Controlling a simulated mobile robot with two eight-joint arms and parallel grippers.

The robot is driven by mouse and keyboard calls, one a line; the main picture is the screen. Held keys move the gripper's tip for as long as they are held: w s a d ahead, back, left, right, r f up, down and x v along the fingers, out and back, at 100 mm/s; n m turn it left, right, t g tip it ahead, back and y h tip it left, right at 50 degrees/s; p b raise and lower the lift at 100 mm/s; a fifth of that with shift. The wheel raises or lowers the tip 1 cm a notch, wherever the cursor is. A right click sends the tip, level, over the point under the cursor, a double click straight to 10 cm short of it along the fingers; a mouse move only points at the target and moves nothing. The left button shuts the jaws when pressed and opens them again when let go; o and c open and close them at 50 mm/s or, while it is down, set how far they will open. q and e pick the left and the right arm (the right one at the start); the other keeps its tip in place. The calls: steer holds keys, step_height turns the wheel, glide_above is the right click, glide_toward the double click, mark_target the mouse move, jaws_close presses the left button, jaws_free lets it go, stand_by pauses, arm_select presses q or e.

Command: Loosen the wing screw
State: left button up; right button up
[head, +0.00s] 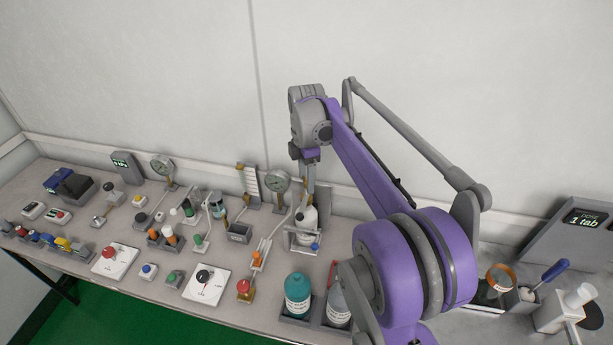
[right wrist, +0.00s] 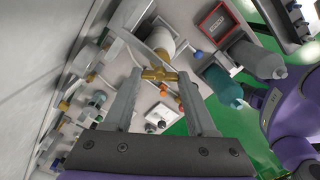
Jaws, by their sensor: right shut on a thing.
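The brass wing screw (right wrist: 158,75) shows in the right wrist view between the two fingertips of my right gripper (right wrist: 160,77). Its wings span the gap and the gripper is shut on it. Just beyond it is a pale round body (right wrist: 163,40), which looks like the white flask-like part (head: 306,217) under the gripper in the head view. In the head view my right gripper (head: 309,178) points down over this part at the back of the bench. The screw is too small and covered to make out there. My left gripper is not in view.
A pressure gauge (head: 278,182) stands close left of the gripper. A teal bottle (head: 297,291) and a grey bottle (head: 338,305) stand in front. Many small testers, switches and dials crowd the bench to the left. The wall (head: 190,70) is close behind.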

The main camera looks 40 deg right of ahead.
steer(key=n, duration=0.6)
steer(key=shift+n, duration=0.3)
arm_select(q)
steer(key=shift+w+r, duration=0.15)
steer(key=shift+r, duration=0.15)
arm_select(e)
steer(key=n, duration=0.6)
steer(key=shift+n, duration=0.3)
steer(key=shift+f, duration=0.1)
steer(key=o, duration=1.4)
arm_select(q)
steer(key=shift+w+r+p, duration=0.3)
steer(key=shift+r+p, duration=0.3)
arm_select(e)
step_height(320, 180, up, 11)
